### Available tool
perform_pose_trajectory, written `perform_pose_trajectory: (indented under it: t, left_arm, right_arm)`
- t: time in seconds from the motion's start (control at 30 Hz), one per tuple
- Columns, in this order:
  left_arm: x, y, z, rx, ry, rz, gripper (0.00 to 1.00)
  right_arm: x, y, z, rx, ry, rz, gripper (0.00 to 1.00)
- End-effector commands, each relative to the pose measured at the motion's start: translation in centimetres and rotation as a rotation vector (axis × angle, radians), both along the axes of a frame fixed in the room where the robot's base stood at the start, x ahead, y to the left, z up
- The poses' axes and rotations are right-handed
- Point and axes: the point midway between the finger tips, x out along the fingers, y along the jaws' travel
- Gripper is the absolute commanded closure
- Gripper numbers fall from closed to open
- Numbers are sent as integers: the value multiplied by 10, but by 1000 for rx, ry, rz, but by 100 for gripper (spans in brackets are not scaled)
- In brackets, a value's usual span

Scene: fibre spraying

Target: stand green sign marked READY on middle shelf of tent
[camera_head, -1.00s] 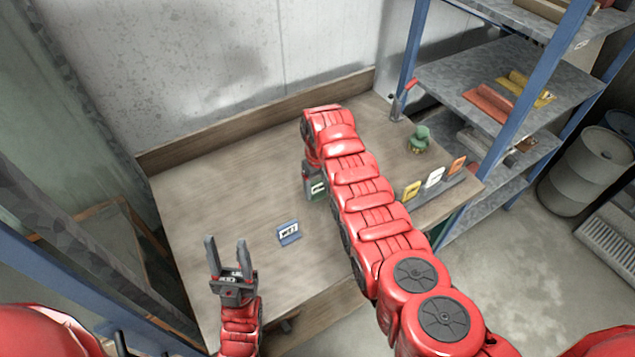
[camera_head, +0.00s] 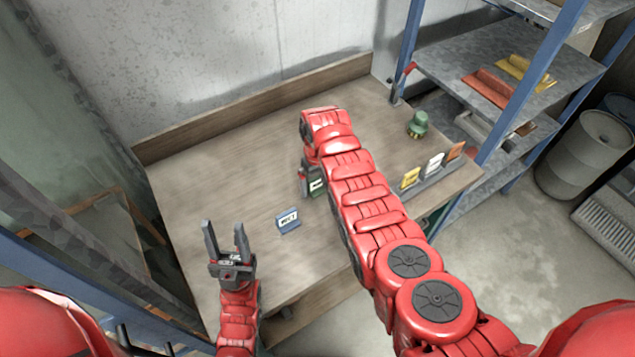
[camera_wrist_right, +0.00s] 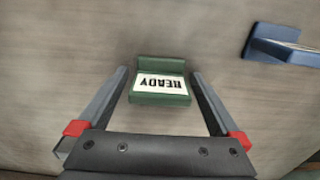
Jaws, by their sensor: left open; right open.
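The green sign marked READY (camera_wrist_right: 160,82) sits on the table between the open fingers of my right gripper (camera_wrist_right: 160,90) in the right wrist view. Its lettering appears upside down there, and both fingers are apart from it. In the head view a small part of the green sign (camera_head: 317,187) shows beside my right arm, which hides the rest. My left gripper (camera_head: 227,240) is open and empty above the front left of the table. The tent is not clearly identifiable; a dim framed structure with a translucent side (camera_head: 75,190) stands at the left.
A blue sign (camera_head: 288,221) stands on the wooden table (camera_head: 220,180), left of my right arm. A green bottle-like object (camera_head: 418,124) and a holder with yellow, white and orange cards (camera_head: 435,164) are at the right. A blue-framed metal shelf (camera_head: 455,65) stands beyond. The table's back left is clear.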

Motion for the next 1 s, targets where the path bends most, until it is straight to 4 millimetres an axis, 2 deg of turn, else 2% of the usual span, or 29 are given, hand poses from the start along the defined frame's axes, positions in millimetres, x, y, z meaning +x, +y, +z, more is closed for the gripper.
perform_pose_trajectory:
  t: [0.17, 0.4, 0.6, 0.8, 1.0]
  left_arm:
    - [0, 0, 17, 0, 0, 0, 50]
    - [0, 0, 52, 0, 0, 0, 50]
    - [0, 0, 59, 0, 0, 0, 50]
    - [0, 0, 61, 0, 0, 0, 50]
    - [0, 0, 61, 0, 0, 0, 50]
  right_arm:
    - [1, 0, 20, 0, -2, 0, 0]
    - [0, -1, 75, -1, 1, -1, 0]
    - [0, 0, 108, 1, -1, -1, 0]
    - [0, 0, 124, 0, 0, -1, 0]
    - [3, -1, 122, 5, -16, -5, 0]
